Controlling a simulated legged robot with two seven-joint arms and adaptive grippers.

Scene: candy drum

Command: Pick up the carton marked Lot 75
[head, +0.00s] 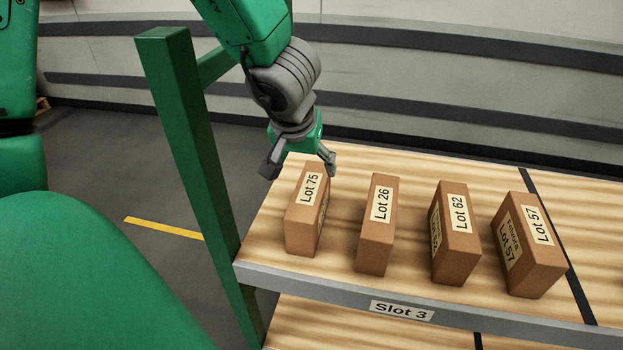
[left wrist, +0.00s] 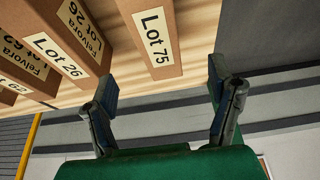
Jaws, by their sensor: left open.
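The brown carton marked Lot 75 (head: 304,219) stands upright at the left end of a row on the wooden shelf. My left gripper (head: 299,172) is open just behind and above it, its fingers spread to either side of the carton's top in the head view. In the left wrist view the Lot 75 carton (left wrist: 152,38) is ahead of the open fingers (left wrist: 166,92), roughly between them, with no contact to be seen. My right gripper is not in view.
Cartons marked Lot 26 (head: 376,232), Lot 62 (head: 455,240) and Lot 57 (head: 529,250) stand to the right with gaps between. A green shelf post (head: 190,160) rises at the left. The shelf's front edge is labelled Slot 3 (head: 402,311).

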